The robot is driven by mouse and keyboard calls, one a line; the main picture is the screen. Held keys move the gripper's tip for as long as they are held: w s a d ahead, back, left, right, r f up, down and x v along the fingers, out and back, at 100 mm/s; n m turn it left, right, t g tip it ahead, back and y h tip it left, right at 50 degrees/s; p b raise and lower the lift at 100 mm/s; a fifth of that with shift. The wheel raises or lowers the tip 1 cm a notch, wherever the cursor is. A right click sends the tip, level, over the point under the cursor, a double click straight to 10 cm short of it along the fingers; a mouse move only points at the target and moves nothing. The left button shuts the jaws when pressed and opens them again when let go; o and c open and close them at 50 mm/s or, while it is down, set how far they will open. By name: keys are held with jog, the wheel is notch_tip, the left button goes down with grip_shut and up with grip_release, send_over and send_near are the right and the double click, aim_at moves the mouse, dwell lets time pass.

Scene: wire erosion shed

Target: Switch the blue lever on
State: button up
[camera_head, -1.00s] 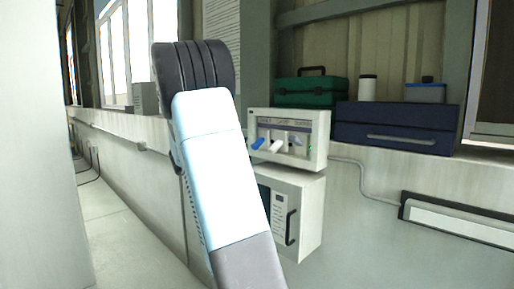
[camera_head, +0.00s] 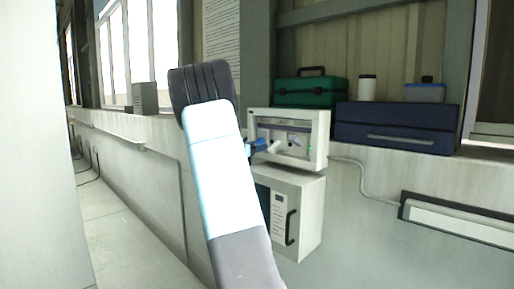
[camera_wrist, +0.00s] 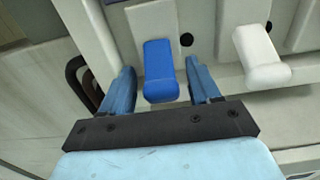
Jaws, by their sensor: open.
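The blue lever (camera_wrist: 160,72) sticks out from a light panel in the wrist view. My gripper (camera_wrist: 163,80) is open, with one blue finger on each side of the lever. A gap shows between the lever and each finger. In the head view, the white lever box (camera_head: 312,127) is on the wall behind my arm, and the blue lever (camera_head: 259,142) shows there only in part, beside my gripper. A white lever (camera_wrist: 260,56) is to the right of the blue one.
A white cabinet (camera_head: 311,215) with a dark handle hangs below the lever box. A cable (camera_head: 362,178) runs along the wall.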

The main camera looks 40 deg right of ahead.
aim_at(258, 141)
jog(key=shift+d, duration=0.4)
jog(key=c, duration=1)
jog(key=shift+r, duration=0.1)
jog(key=shift+a, duration=0.1)
jog(key=y, duration=0.1)
jog(key=r+y, duration=0.1)
jog(key=y, duration=0.1)
jog(key=r+y, duration=0.1)
jog(key=y, duration=0.1)
jog(key=shift+a, duration=0.25)
notch_tip(258, 141, up, 2)
jog(key=y, duration=0.7)
jog(key=shift+d+g, duration=0.1)
jog(key=shift+g, duration=0.2)
jog(key=shift+o, duration=0.2)
